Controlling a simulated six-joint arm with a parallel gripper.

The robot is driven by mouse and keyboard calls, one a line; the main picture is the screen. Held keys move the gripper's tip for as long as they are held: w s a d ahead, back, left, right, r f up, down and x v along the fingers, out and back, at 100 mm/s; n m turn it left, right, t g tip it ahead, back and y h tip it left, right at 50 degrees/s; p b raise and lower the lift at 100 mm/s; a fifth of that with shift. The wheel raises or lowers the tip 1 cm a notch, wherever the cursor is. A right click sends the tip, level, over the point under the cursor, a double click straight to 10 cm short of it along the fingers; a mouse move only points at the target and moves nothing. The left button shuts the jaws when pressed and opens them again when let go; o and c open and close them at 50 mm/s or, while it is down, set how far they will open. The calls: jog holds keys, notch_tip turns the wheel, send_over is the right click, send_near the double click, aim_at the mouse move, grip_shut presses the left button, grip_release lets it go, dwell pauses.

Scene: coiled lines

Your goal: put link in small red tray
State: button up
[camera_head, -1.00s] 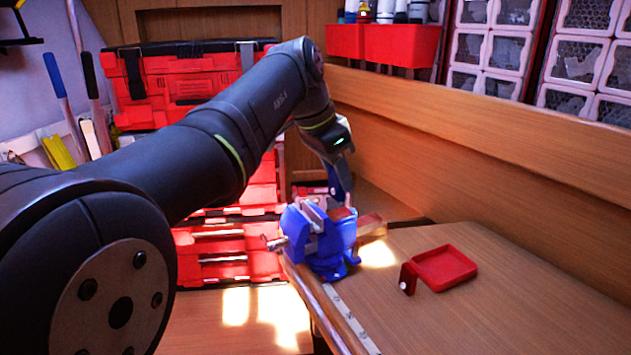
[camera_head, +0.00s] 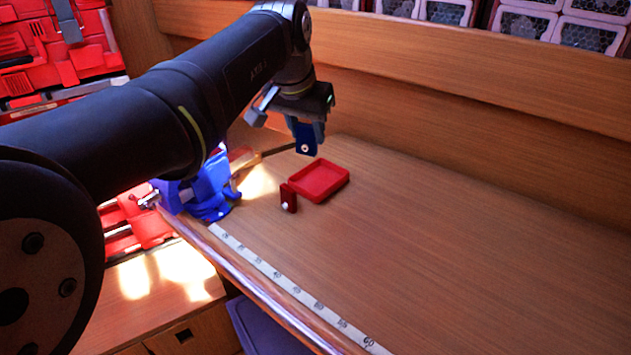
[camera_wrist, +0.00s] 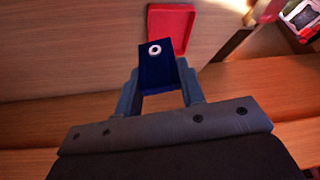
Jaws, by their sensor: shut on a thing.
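My gripper (camera_head: 305,128) is shut on a blue link (camera_head: 304,141), a flat plate with a pale ringed hole near its free end. The link hangs down from the fingers, above the bench and just behind the small red tray (camera_head: 320,180). In the wrist view, the link (camera_wrist: 157,72) sits between both fingers, and the tray (camera_wrist: 172,20) lies beyond its tip. The tray is shallow and looks empty. The link is apart from it, but its exact height is hard to judge.
A small red upright piece (camera_head: 288,198) with a pale dot stands at the tray's near left corner. A blue vise (camera_head: 205,188) is on the bench's left edge. A measuring strip (camera_head: 290,283) runs along the front edge. The bench right of the tray is clear.

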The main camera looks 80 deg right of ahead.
jog(key=s+d+f, duration=0.2)
jog(key=s+f, duration=0.2)
jog(key=s, duration=0.4)
jog(key=n, duration=0.1)
send_over(311, 188)
notch_tip(311, 188, down, 7)
jog(key=shift+d+r, duration=0.1)
jog(key=shift+r, duration=0.05)
jog(key=shift+f, duration=2.05)
jog(key=shift+f, duration=0.15)
jog(key=o, duration=1.1)
